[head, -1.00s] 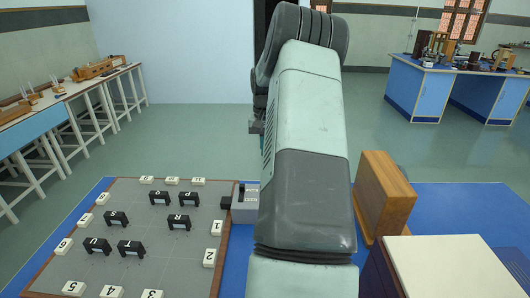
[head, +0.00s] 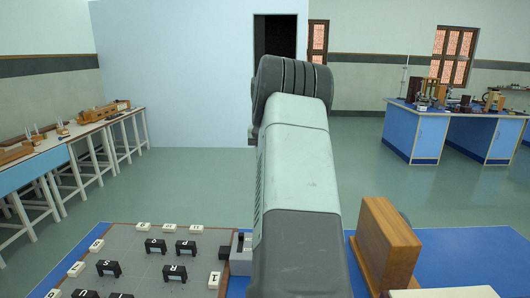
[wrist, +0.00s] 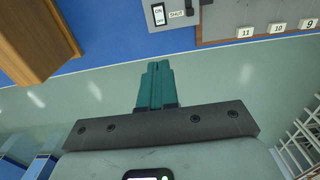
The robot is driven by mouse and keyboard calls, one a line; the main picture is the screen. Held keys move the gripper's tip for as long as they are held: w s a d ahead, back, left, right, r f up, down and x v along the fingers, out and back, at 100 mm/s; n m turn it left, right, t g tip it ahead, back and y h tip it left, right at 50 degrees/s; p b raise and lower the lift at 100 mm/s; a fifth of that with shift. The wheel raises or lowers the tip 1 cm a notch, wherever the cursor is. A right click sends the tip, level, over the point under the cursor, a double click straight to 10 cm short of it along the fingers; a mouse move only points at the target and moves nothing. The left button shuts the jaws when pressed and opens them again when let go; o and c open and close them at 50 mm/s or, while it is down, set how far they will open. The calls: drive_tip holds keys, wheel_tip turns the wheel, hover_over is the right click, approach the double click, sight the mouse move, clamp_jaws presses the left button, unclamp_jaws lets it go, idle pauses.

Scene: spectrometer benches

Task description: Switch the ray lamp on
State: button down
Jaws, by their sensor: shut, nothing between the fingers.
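The ray lamp, a grey box (head: 241,262), stands at the right edge of the board, partly behind my arm in the head view. I cannot tell the switch's position. My gripper (wrist: 157,68) shows teal fingers closed together with nothing between them. In the wrist picture its tips lie below the lamp, apart from it. In the head view my gripper is hidden behind my arm.
A wooden block (head: 388,245) stands to the right on the blue bench (head: 470,250), with a white-topped box (head: 445,293) in front. Open floor lies beyond the bench.

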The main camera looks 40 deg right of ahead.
drive_tip(key=shift+w+d+r, duration=0.1)
drive_tip(key=shift+r, duration=0.75)
drive_tip(key=shift+w+d+r, duration=0.1)
drive_tip(key=shift+r, duration=0.7)
drive_tip(key=shift+a, duration=0.15)
